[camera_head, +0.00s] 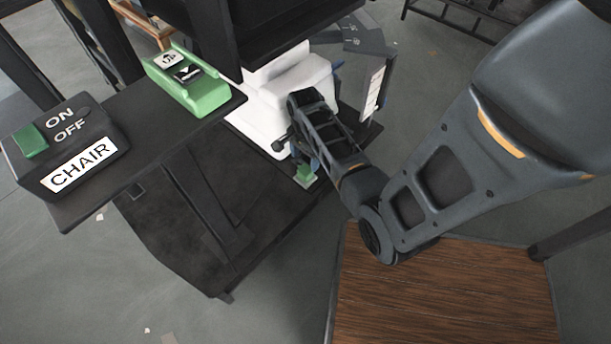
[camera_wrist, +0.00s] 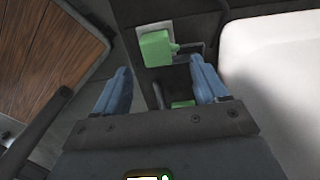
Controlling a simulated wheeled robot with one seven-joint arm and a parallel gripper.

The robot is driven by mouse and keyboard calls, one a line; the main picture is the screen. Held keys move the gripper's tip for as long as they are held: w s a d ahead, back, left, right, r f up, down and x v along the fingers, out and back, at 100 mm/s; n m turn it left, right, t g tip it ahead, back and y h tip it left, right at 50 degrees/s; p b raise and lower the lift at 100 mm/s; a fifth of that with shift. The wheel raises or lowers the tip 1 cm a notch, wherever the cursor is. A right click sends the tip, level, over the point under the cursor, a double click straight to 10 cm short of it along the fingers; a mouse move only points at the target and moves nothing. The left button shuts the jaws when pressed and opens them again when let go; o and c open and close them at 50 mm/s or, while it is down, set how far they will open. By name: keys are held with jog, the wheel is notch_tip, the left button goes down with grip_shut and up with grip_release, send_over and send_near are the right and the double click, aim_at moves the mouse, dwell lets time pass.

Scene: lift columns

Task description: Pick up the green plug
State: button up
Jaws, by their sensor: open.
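A green plug (camera_wrist: 155,48) shows in the wrist view as a small block with a nub on its right side, against a pale plate. A second, smaller green patch (camera_wrist: 182,103) shows lower, near the right finger; I cannot tell what it belongs to. My gripper (camera_wrist: 160,80) is open, its two blue fingers apart, with the plug beyond the fingertips and roughly in line with the gap. In the head view a small green piece (camera_head: 305,174) sits low beside the dark stand, just below my gripper (camera_head: 304,158), whose fingers are mostly hidden.
A white rounded body (camera_head: 285,90) stands close to my gripper; it fills the right of the wrist view (camera_wrist: 275,70). A dark panel holds a CHAIR switch box (camera_head: 95,145) and a green control (camera_head: 190,95). A wood-topped surface (camera_head: 440,295) lies below my arm.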

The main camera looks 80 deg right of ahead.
aim_at(306, 169)
jog(key=f+b, duration=0.1)
jog(key=f, duration=0.3)
jog(key=f+b, duration=0.1)
jog(key=f, duration=0.2)
jog(key=shift+s+a+b, duration=0.1)
jog(key=shift+a+b, duration=0.2)
jog(key=c, duration=1)
jog(key=shift+r, duration=0.15)
notch_tip(306, 169, up, 4)
jog(key=shift+r+p, duration=0.2)
jog(key=shift+p, duration=0.95)
jog(key=s+a+r+p, duration=0.1)
jog(key=s+r, duration=0.1)
jog(key=s, duration=0.1)
jog(key=s+a+r+p, duration=0.1)
jog(key=s+r, duration=0.1)
jog(key=s, duration=0.2)
jog(key=s+a+r+p, duration=0.1)
jog(key=s+r, duration=0.1)
jog(key=s, duration=0.2)
jog(key=shift+a+r, duration=0.2)
jog(key=shift+a, duration=0.05)
